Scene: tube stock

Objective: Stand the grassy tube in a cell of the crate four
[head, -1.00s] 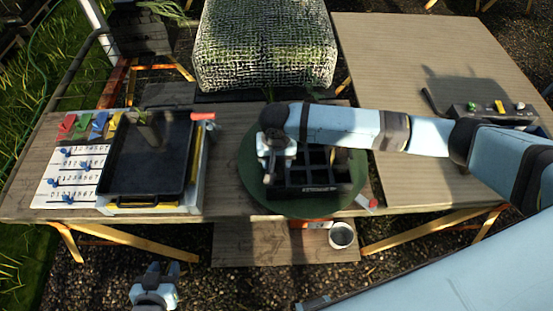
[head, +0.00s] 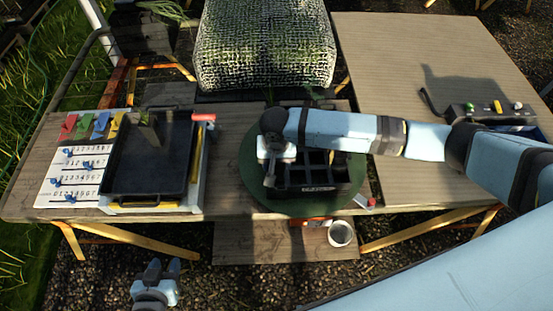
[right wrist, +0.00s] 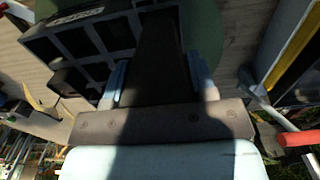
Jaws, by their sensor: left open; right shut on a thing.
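The black crate (head: 312,189) with open cells stands on a round green disc (head: 252,193) on the table. A pale label on its front is too small to read. In the right wrist view the crate (right wrist: 75,18) is at the upper left. My right gripper (head: 270,176) is at the crate's left side, shut on a dark, tapered tube (right wrist: 155,60). No grass shows on this tube, and its lower end is hidden in the head view. I cannot tell whether it touches the crate. My left gripper (head: 160,268) is open and empty, in front of the table.
A black tray (head: 150,175) stands on the left, with a small upright thing near its back edge. A white board with blue sliders (head: 72,178) lies beside it. A metal cup (head: 341,233) stands on the low front shelf. A mesh-covered block (head: 265,45) is behind.

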